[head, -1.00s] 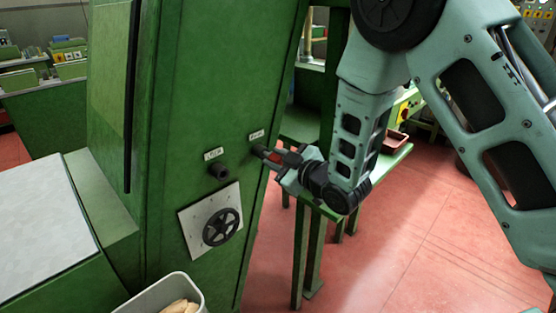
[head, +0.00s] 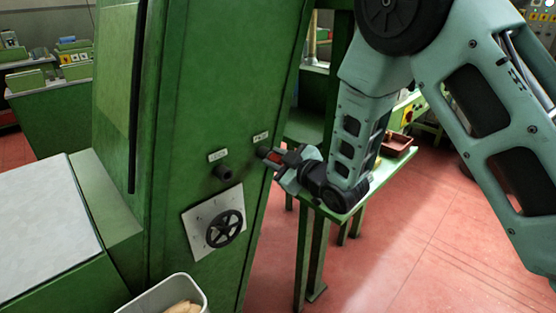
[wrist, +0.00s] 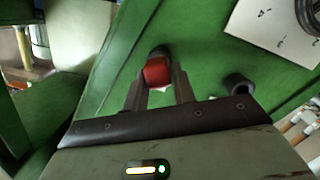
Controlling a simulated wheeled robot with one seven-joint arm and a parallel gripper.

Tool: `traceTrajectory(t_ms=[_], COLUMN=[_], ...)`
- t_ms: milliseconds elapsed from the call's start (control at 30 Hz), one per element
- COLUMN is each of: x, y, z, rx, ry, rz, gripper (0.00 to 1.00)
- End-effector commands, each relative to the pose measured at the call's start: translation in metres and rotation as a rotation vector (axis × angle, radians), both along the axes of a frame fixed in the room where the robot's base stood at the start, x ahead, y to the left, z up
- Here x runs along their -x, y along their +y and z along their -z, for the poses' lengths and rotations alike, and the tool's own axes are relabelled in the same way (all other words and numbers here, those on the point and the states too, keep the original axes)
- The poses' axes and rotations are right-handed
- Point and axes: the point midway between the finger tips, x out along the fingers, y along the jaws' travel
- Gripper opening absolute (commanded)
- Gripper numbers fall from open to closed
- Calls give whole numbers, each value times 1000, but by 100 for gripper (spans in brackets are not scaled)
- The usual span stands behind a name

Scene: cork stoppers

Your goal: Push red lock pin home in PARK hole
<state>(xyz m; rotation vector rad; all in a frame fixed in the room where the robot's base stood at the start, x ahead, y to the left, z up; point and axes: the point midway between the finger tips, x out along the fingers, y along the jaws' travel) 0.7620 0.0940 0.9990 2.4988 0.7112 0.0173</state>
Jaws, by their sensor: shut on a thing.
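The red lock pin (wrist: 157,71) is between the fingers of my gripper (wrist: 158,88) in the wrist view. Its far end meets a dark round collar on the green machine panel; how deep it sits is hidden. In the head view, my gripper (head: 274,160) is shut on the pin at the right-hand hole, under a small white label (head: 260,137) that appears to read PARK. A second dark collar (head: 223,172), empty-looking, sits to the left under another label (head: 217,155). It also shows in the wrist view (wrist: 238,85).
A black handwheel (head: 224,228) on a white plate is below the collars. A pale bin (head: 190,293) with tan pieces stands at the bottom. A green table (head: 372,180) with a reddish tray (head: 397,146) is behind my arm. Red floor at right is clear.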

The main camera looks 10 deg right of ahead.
Motion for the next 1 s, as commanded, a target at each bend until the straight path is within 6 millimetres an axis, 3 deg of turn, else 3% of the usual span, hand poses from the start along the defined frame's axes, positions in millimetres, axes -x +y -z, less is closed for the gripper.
traceTrajectory(t_ms=[167,200,300,667,1000], x=[-2,-2,-2,2,53], y=[1,2,1,-1,-31], z=[0,0,0,0,-6], rx=[0,0,0,0,0], ry=[0,1,1,0,1], rz=[0,1,1,1,3], gripper=[3,29,51,51,51])
